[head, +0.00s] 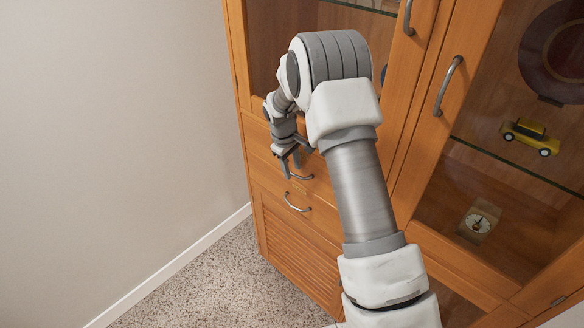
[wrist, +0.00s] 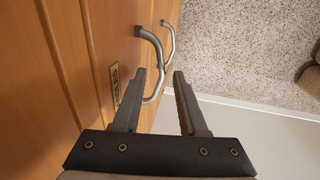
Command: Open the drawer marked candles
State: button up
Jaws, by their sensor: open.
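The curved grey metal handle (wrist: 159,60) of this drawer stands out from the wood beside the label. It also shows in the head view (head: 302,177), partly covered by my arm. My gripper (wrist: 161,74) is open and empty at this handle. In the wrist view the handle's bar passes between the two fingertips; contact cannot be told. The gripper also shows in the head view (head: 291,170).
A second curved handle (head: 297,205) sits below, on the slatted lower front (head: 300,250). Glass-fronted doors with long handles (head: 447,86) are at right; a yellow toy car (head: 530,136) stands behind glass. A wall (head: 110,130) and open carpet (head: 200,285) lie left.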

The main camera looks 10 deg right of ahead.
jog(key=shift+f, duration=0.2)
jog(key=shift+c, duration=0.2)
grip_shut()
dwell(1.2)
